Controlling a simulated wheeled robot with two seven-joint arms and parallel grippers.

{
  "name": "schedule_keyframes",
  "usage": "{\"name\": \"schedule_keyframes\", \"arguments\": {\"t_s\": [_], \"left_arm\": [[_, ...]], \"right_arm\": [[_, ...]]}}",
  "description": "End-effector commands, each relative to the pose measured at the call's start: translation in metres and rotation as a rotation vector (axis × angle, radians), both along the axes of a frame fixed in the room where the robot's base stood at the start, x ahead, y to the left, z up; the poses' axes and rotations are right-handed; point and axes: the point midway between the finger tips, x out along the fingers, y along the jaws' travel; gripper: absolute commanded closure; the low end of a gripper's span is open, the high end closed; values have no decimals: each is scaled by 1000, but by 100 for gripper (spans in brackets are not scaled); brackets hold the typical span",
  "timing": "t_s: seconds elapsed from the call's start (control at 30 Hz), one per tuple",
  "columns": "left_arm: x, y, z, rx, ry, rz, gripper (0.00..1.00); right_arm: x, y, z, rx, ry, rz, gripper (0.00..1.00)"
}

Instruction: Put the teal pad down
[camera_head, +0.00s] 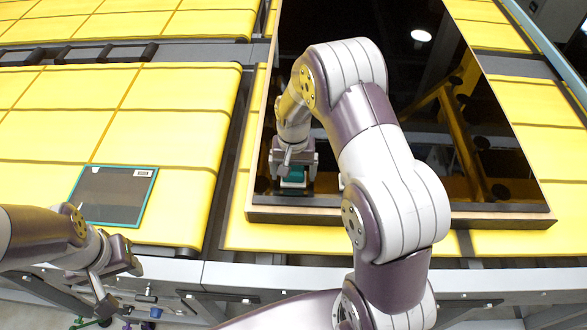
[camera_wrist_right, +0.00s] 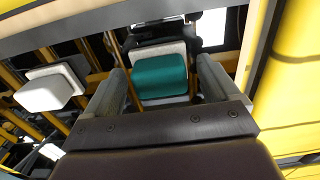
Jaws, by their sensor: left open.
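The teal pad (camera_head: 293,177) is a small block at the front left part of a dark glass panel (camera_head: 400,201). In the right wrist view the teal pad (camera_wrist_right: 160,76) lies between the two fingers, with a pale layer along its far side. My right gripper (camera_head: 293,163) points down over it. Its fingers (camera_wrist_right: 163,70) stand apart, one on each side, with a narrow gap visible at the right finger. Whether the pad touches the glass is hard to tell. My left gripper (camera_head: 118,277) is open and empty at the lower left, away from the pad.
A white pad (camera_wrist_right: 50,86) lies left of the teal one in the right wrist view. A dark mat with a teal rim (camera_head: 113,196) lies on the yellow surface (camera_head: 174,135) at left. The glass mirrors beams and lamps. My right arm hides part of the panel.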

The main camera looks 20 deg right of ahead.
Motion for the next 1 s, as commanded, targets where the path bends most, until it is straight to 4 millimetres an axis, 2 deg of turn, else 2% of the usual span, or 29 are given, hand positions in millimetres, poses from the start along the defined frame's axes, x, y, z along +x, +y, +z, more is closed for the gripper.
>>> {"name": "schedule_keyframes", "arguments": {"t_s": [0.2,0.33,0.67,0.73,0.83,0.93,1.0], "left_arm": [[0,0,1,0,0,0,57],[0,0,-5,0,0,0,57],[0,0,-29,0,0,0,57],[0,0,-22,0,0,0,57],[0,0,-19,0,0,0,57],[0,0,-19,0,0,0,57],[0,0,-20,0,0,0,57]], "right_arm": [[0,0,1,0,0,0,12],[2,0,12,0,-5,0,12],[1,0,94,0,-4,0,12],[0,0,112,0,-2,0,12],[-1,0,121,0,0,4,12],[-18,7,119,-1,-13,63,12],[-44,15,113,-3,-32,147,12]]}}
